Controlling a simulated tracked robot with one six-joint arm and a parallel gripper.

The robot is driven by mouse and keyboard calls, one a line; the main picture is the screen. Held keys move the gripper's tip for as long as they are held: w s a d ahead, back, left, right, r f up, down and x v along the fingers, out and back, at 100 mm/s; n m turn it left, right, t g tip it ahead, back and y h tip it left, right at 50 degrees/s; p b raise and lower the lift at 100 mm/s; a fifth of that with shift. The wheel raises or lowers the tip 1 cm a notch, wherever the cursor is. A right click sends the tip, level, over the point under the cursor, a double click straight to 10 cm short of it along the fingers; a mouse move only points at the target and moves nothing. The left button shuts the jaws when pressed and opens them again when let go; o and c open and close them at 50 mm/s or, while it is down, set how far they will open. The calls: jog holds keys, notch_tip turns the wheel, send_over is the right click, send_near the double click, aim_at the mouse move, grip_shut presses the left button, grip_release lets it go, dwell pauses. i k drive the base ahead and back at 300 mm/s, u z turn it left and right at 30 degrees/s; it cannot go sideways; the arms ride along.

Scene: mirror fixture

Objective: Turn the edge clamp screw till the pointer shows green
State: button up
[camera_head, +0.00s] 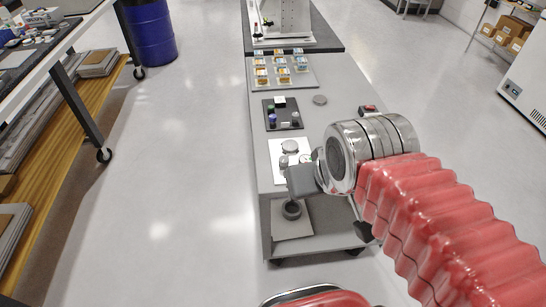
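A white plate (277,149) lies on the near part of the narrow grey bench, with a round grey metal piece (290,146) on it. A small round dial (306,158) shows at the plate's right, partly behind my wrist; its pointer and colours are too small to read. A small upright knob-like part (284,162) stands at the plate's near side; I cannot tell whether it is the clamp screw.
A dark tray (270,123) with small coloured parts lies farther along the bench. Beyond it is a grey board (311,72) with several small boxes. A grey disc (320,99) and a red switch (368,108) lie at right. A dark ring (291,210) sits below the bench's near end.

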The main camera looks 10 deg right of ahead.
aim_at(283, 162)
jog(key=u, duration=1.5)
jog(key=k, duration=0.75)
jog(key=z, duration=0.9)
jog(key=i, duration=1)
jog(key=z, duration=0.05)
